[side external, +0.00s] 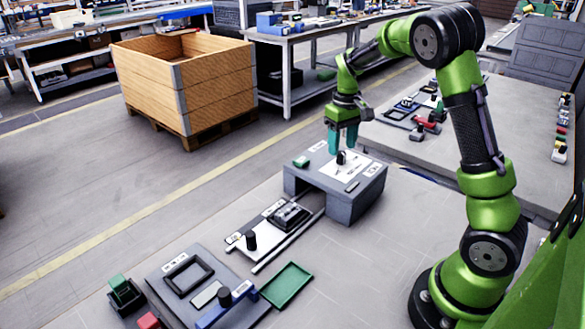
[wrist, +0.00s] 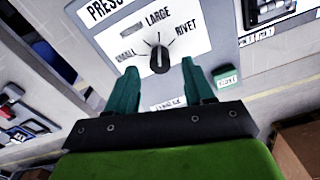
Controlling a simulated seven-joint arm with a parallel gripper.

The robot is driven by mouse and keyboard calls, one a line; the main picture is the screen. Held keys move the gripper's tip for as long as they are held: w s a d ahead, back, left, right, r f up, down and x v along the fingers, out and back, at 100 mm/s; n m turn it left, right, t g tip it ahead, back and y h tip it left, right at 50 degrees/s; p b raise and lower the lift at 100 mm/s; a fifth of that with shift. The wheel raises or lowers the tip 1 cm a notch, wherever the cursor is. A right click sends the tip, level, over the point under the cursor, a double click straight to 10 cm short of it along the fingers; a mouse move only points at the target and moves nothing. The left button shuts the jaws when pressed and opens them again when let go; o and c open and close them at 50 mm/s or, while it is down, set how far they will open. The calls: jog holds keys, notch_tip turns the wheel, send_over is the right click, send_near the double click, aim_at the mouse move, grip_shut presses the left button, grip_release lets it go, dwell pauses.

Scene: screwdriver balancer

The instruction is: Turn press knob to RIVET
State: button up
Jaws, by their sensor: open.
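The press knob (wrist: 159,60) is a black dial on a white panel (wrist: 190,48) marked SMALL at left, LARGE at top and RIVET at right. Its long axis looks roughly upright in the wrist view, toward LARGE rather than RIVET; its exact pointer direction is hard to tell. My gripper (wrist: 159,68) is open, with one teal finger on each side of the knob and a visible gap to both. In the side view, my gripper (side external: 342,151) points down just above the knob (side external: 341,158) on the grey press housing (side external: 365,190).
A green button (wrist: 227,79) sits right of the knob in the wrist view. A rail fixture (side external: 262,238) runs out from under the housing. A green tray (side external: 286,287) and a grey fixture plate (side external: 170,275) are nearer the camera. A wooden crate (side external: 215,90) stands behind.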

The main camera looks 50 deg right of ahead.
jog(key=shift+f, duration=1)
grip_shut()
jog(key=m, duration=0.4)
jog(key=shift+m, duration=0.3)
jog(key=m, duration=0.4)
jog(key=shift+r, duration=0.1)
jog(key=shift+d+m, duration=0.1)
jog(key=shift+m, duration=0.2)
